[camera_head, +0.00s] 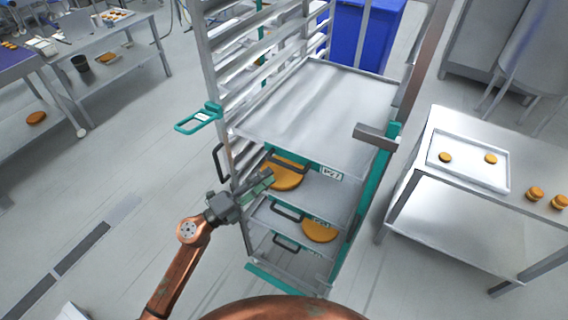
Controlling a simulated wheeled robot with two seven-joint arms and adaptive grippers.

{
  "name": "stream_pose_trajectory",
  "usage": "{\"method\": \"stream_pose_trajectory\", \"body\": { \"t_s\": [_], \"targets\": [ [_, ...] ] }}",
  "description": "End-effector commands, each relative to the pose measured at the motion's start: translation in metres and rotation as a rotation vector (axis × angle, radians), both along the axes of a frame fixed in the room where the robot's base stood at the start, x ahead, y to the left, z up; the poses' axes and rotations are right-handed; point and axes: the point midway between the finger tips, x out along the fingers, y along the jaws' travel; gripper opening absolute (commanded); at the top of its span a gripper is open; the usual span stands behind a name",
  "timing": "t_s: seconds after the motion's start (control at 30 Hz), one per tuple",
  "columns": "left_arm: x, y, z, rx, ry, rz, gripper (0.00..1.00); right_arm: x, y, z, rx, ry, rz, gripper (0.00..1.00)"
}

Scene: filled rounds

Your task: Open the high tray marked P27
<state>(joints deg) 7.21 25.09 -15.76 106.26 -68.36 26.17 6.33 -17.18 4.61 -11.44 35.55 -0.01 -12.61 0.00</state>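A tall metal rack (226,92) with teal parts holds several trays in the middle of the view. The wide upper tray (310,105) is bare and grey. Below it is a dark handle (288,161) beside a small white label (331,173); its letters are too small to read surely, and I cannot make out P27 on any label. Lower trays have handles too, such as this one (287,213). My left gripper (264,181) is at the rack's front left, close below the upper handle; I cannot tell whether it touches. Its finger gap is unclear. My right gripper is out of view.
Round orange-brown pieces lie on the lower trays, one on this one (320,231). A teal bracket (199,119) sticks out left of the rack. A metal table (470,205) stands right, a blue bin (365,35) behind.

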Motion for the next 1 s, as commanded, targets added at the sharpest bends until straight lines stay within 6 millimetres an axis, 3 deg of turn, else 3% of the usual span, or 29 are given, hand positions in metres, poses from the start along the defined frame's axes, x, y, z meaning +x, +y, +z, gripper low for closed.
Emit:
{"method": "stream_pose_trajectory", "body": {
  "t_s": [0.5, 0.87, 1.0],
  "targets": [
    [0.044, -0.052, 0.014, -0.004, 0.000, 0.000, 0.29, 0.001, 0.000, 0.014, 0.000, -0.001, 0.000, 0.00],
    [0.048, -0.057, 0.014, -0.002, 0.000, 0.001, 0.29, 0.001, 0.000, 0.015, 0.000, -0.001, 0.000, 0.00],
    [0.048, -0.057, 0.014, -0.002, 0.001, 0.002, 0.21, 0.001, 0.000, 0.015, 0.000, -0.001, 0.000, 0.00]
  ]
}}
